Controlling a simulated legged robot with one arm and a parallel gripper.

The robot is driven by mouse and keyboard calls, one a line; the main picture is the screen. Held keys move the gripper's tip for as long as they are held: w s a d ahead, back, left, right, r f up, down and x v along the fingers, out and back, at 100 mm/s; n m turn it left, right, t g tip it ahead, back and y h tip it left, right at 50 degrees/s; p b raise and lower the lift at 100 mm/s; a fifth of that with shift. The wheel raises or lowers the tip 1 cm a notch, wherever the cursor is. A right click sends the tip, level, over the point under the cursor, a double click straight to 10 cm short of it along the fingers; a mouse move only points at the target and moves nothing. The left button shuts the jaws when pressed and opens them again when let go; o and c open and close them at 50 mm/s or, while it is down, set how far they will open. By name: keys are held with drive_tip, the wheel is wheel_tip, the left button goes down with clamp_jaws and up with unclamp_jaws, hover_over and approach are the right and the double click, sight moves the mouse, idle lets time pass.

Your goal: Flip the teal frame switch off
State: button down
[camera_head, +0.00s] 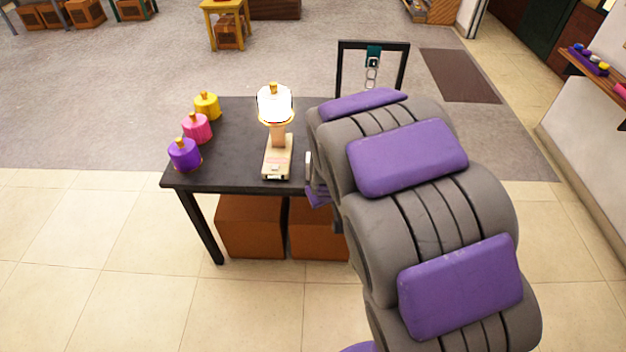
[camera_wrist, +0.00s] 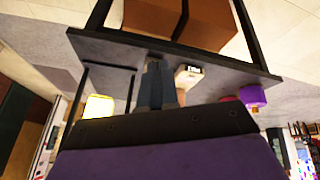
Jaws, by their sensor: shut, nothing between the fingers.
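In the head view, a black upright frame (camera_head: 404,70) stands at the back right of the table. A teal piece (camera_head: 373,50) hangs from its top bar, with a small light-and-dark part and pale rings below it. Whether it is on or off is too small to tell. In the wrist view, turned upside down, the frame (camera_wrist: 84,88) shows left of my gripper (camera_wrist: 154,66); I cannot make out the teal piece there. My gripper's dark fingers are shut and empty, over the table. In the head view my arm hides the gripper.
On the dark table (camera_head: 235,150) stands a glowing lamp (camera_head: 277,137) with a pale base, also in the wrist view (camera_wrist: 188,74), close beside my fingers. Yellow (camera_head: 207,106), pink (camera_head: 197,128) and purple (camera_head: 184,154) jars line the left side. Brown boxes (camera_head: 250,226) sit underneath.

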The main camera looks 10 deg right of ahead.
drive_tip(key=w+d+f+n+t+h+p, duration=0.2)
drive_tip(key=w+f+n+t+h, duration=0.35)
drive_tip(key=w+f, duration=1)
drive_tip(key=s+a+f+n+t+y+p, duration=0.1)
drive_tip(key=s+a+f+n+t+y, duration=0.1)
drive_tip(key=s+a+f+n+t, duration=0.2)
drive_tip(key=s+f+n+t, duration=0.1)
drive_tip(key=s+n+t, duration=0.2)
drive_tip(key=t, duration=0.1)
drive_tip(key=shift+a+t+p, duration=0.15)
drive_tip(key=shift+t+p, duration=0.15)
drive_tip(key=shift+t, duration=0.05)
drive_tip(key=shift+w+n, duration=0.2)
drive_tip(key=shift+n, duration=0.05)
drive_tip(key=b+x, duration=0.4)
drive_tip(key=x, duration=0.9)
drive_tip(key=shift+w, duration=0.35)
drive_tip(key=shift+r, duration=0.15)
